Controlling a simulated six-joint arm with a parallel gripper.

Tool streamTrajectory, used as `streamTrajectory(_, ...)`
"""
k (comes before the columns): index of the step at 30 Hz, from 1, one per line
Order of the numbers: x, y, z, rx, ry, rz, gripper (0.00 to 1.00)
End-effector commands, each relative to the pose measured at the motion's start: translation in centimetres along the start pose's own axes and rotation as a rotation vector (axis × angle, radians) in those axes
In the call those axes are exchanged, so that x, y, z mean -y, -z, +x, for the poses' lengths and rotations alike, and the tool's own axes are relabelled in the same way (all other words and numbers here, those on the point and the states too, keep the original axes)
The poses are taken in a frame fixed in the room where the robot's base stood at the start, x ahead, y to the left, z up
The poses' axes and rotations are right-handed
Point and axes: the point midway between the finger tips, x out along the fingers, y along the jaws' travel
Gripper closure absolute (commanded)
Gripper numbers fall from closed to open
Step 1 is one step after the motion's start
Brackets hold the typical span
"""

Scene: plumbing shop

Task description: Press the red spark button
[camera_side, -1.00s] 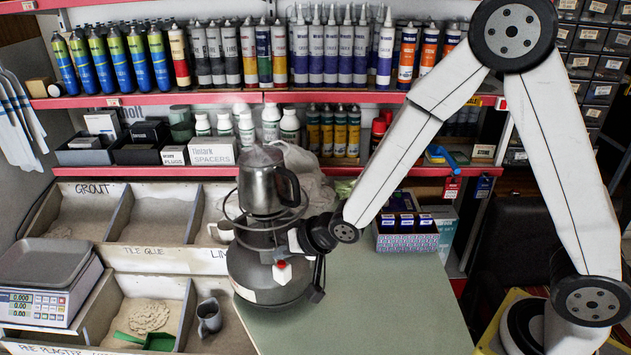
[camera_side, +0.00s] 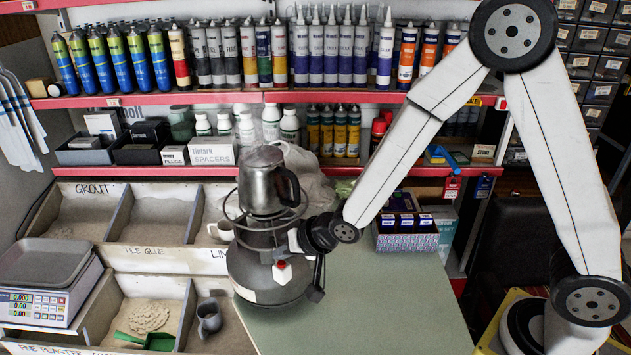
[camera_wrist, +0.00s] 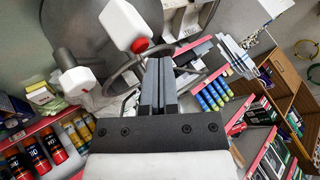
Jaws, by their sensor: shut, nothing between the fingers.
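The red spark button (camera_side: 281,264) sits on a small white block on the front of a grey, rounded burner body (camera_side: 255,285). In the wrist view the red button (camera_wrist: 140,45) is on the near end of its white block (camera_wrist: 124,20). My gripper (camera_wrist: 158,62) is shut and empty, its dark fingertips just beside the button in that picture. I cannot tell whether they touch it. In the side view my wrist is right of the burner, and the fingers are hard to make out against the dark body.
A metal kettle (camera_side: 263,185) stands on top of the burner, inside a wire ring. A second white piece (camera_wrist: 77,80) sticks out left of the button in the wrist view. Sand bins lie left of the burner.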

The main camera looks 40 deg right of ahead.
Motion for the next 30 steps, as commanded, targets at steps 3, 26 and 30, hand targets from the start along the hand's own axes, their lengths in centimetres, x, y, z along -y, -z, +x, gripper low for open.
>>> streamTrajectory(3, 0.0, 0.0, 0.0, 0.0, 0.0, 0.0, 1.0)
streamTrajectory(26, -0.46, -0.45, 0.6, 0.001, -0.001, 0.0, 1.0)
streamTrajectory(30, -0.48, -0.46, 0.64, 0.0, 0.0, 0.0, 1.0)
